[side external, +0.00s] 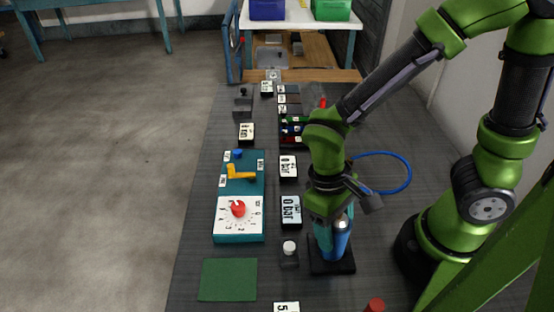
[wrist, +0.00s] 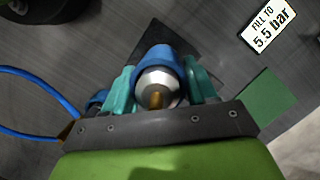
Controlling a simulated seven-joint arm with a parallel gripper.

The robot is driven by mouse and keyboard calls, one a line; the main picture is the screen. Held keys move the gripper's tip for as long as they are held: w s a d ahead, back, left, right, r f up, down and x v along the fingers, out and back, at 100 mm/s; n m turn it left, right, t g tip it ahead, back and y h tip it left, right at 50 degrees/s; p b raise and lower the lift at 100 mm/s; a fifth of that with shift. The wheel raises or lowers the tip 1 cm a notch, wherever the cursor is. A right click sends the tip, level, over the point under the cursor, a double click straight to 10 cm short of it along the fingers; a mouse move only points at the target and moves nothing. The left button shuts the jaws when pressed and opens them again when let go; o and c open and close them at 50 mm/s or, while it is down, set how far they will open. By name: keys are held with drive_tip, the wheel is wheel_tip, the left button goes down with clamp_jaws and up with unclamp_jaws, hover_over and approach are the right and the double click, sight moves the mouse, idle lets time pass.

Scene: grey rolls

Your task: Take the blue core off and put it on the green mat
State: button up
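The blue core (side external: 340,245) is a blue cylinder with a silver upper part, standing upright on a black square base (side external: 320,268) at the right of the bench. In the wrist view the core (wrist: 152,54) shows a silver dome with a brass tip. My gripper (side external: 334,232) is lowered over it, with one teal finger on each side. In the wrist view the fingers of my gripper (wrist: 161,76) lie close along both sides; whether they press on it cannot be told. The green mat (side external: 228,280) lies flat and empty at the front left; it also shows in the wrist view (wrist: 268,98).
A small block with a white knob (side external: 289,248) stands between mat and base. A teal panel with a red dial (side external: 238,209) and yellow lever (side external: 240,173) lies behind the mat. A blue hose (side external: 408,175) loops right of my arm. A red cap (side external: 375,305) is at the front edge.

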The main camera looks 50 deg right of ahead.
drive_tip(key=shift+s+r+v, duration=0.15)
drive_tip(key=shift+s+v, duration=0.45)
drive_tip(key=shift+v, duration=1.9)
drive_tip(key=shift+s+r+v, duration=0.15)
drive_tip(key=shift+s+v, duration=0.45)
drive_tip(key=shift+v, duration=1.95)
drive_tip(key=shift+s+r+v, duration=0.15)
drive_tip(key=shift+s+v, duration=0.5)
drive_tip(key=shift+v, duration=1.85)
drive_tip(key=shift+a+f, duration=0.1)
drive_tip(key=w+a+f, duration=0.4)
drive_tip(key=w+a, duration=0.1)
drive_tip(key=a, duration=0.4)
drive_tip(key=w+a+f, duration=0.3)
drive_tip(key=w+a, duration=0.3)
drive_tip(key=a, duration=0.3)
drive_tip(key=x, duration=0.3)
drive_tip(key=w+x, duration=0.1)
drive_tip(key=x, duration=0.2)
drive_tip(key=w+x, duration=0.1)
drive_tip(key=x, duration=0.2)
drive_tip(key=shift+f, duration=0.5)
drive_tip(key=shift+f, duration=0.15)
drive_tip(key=o, duration=0.8)
